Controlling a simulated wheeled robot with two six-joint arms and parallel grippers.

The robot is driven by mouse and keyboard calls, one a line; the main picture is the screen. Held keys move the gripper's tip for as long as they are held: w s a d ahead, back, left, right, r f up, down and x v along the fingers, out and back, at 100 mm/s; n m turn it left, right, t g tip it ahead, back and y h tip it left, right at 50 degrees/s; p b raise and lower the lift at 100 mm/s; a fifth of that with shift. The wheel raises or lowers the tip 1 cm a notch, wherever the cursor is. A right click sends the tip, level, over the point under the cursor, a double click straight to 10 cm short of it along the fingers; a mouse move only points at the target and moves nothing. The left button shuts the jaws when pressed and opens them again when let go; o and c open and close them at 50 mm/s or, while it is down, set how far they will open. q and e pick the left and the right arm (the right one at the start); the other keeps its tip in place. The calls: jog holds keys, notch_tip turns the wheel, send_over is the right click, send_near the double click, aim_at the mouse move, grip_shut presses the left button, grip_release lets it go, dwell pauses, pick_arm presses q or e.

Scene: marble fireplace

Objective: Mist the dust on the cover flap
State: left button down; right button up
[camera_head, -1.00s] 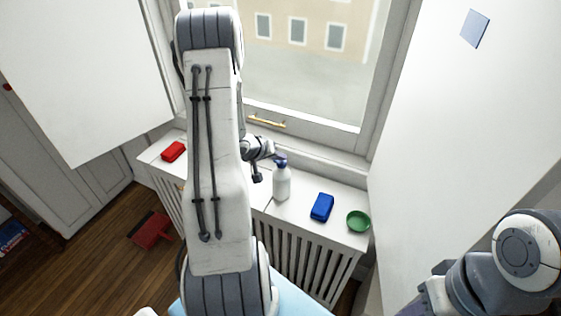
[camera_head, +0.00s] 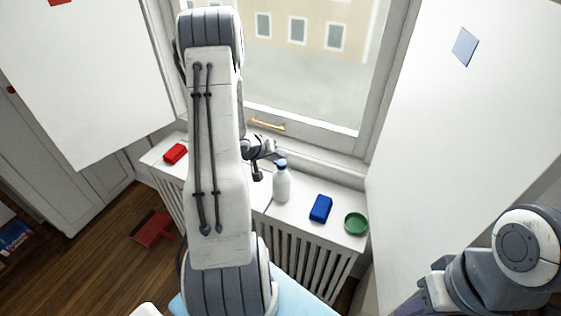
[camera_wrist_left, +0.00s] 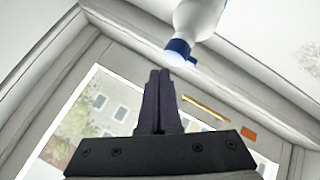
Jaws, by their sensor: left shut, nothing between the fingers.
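A white spray bottle (camera_head: 282,187) with a blue top stands upright on the white slatted cover (camera_head: 250,205) below the window. My left gripper (camera_head: 281,155) is at its blue top, with shut, empty fingers. In the left wrist view the shut fingers (camera_wrist_left: 160,76) point just beside the blue top of the bottle (camera_wrist_left: 202,18); I cannot tell whether they touch it. A grey speckled patch, which looks like dust (camera_wrist_left: 311,58), shows on a white surface at the right edge there. My left arm hides part of the cover. Only part of my right arm shows; its fingertips do not.
A red block (camera_head: 175,154) lies on the cover's left part. A blue block (camera_head: 321,208) and a green dish (camera_head: 356,223) lie right of the bottle. A brass handle (camera_head: 268,125) is on the window frame. A red dustpan-like thing (camera_head: 152,229) is on the floor.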

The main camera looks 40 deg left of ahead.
aim_at(280, 164)
pick_arm(q)
jog(key=shift+r+p, duration=2.3)
jog(key=shift+p, duration=0.05)
jog(key=shift+f, duration=0.1)
dwell(0.6)
